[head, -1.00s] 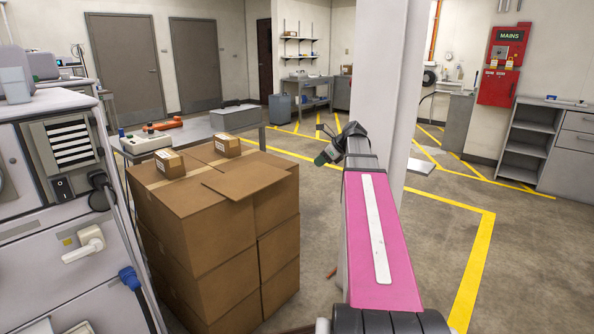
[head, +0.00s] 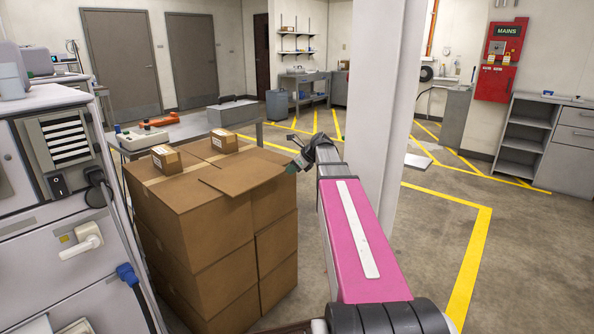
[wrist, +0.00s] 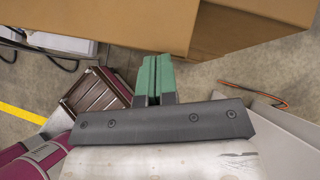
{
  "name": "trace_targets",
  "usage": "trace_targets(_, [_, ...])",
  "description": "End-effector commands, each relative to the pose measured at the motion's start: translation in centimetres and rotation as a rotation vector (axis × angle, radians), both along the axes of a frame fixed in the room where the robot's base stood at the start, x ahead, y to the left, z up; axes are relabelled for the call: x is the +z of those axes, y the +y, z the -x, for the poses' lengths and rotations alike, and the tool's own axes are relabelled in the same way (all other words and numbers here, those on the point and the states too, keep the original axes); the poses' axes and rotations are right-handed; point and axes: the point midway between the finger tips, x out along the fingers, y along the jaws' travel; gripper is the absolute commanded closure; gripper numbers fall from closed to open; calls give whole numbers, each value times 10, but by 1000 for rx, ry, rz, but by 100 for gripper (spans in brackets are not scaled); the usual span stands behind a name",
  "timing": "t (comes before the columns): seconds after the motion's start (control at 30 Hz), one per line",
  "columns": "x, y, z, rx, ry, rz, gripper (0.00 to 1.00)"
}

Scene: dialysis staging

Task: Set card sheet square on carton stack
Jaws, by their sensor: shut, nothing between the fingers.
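The card sheet (head: 240,178) is a thin brown panel lying on top of the carton stack (head: 200,245). In the head view it sits askew, with its near corner jutting past the stack's top edge. My gripper (head: 291,168) is shut and empty, its green fingertips at the sheet's right side, about level with the stack top. Whether they touch the sheet cannot be told. In the wrist view the green fingertips (wrist: 155,72) are together, close against a brown cardboard edge. Which part there is sheet and which is carton is unclear.
Two small labelled boxes, one at the left (head: 166,158) and one at the back (head: 223,141), stand on the stack. A white machine (head: 60,190) is close on the left. A pale pillar (head: 380,130) rises behind my arm. Floor is open at the right.

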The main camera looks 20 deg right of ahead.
Motion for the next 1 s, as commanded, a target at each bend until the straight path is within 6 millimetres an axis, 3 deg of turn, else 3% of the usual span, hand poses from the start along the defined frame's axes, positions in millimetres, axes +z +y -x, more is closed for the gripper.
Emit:
trace_targets(0.37, [0,2,-1,0,0,0,100])
trace_targets(0.7, [0,32,-22,1,0,0,100])
trace_targets(1.0, [0,32,-21,1,1,0,100])
